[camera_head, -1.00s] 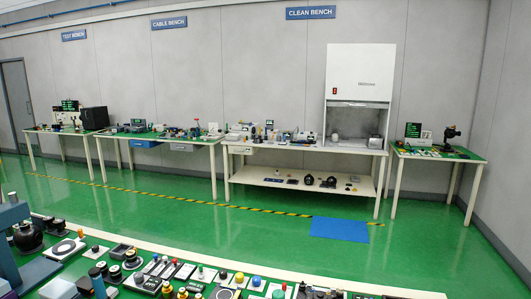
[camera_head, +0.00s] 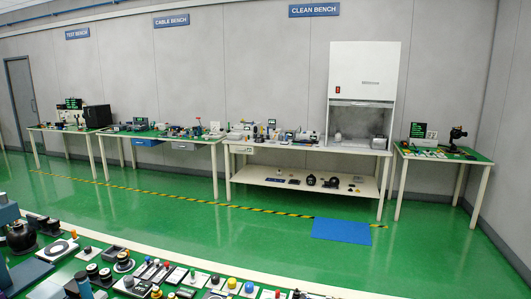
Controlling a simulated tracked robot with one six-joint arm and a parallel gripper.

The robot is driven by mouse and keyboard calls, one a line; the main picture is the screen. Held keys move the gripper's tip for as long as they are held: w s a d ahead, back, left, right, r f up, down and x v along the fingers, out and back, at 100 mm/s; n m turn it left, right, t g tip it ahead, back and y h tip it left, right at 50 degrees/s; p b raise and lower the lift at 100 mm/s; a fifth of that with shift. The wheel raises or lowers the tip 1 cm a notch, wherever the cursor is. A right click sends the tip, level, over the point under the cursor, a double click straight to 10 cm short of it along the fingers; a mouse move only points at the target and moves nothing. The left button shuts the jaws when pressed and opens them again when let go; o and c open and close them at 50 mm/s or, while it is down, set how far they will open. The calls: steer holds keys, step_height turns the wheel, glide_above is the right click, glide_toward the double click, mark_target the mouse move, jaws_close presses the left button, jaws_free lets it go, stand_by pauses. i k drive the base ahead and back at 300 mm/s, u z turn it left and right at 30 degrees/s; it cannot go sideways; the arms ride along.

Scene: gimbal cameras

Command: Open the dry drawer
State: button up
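Several small drawers hang under the benches along the far wall, and I cannot read which one is the dry drawer. A blue drawer (camera_head: 147,143) and a grey drawer (camera_head: 183,146) sit under the cable bench's top. A pale drawer front (camera_head: 241,150) sits under the left end of the clean bench's top. All look shut from here. My gripper is not in view.
A near bench (camera_head: 325,290) crowded with small parts crosses the bottom. Green floor (camera_head: 270,240) lies open beyond it, with a yellow-black stripe (camera_head: 190,203) and blue mat (camera_head: 341,230). A white hood (camera_head: 362,80) stands on the clean bench (camera_head: 300,148).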

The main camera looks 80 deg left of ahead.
mark_target(245, 147)
steer(key=z, duration=0.1)
steer(key=i, duration=2.65)
steer(key=u, duration=1.6)
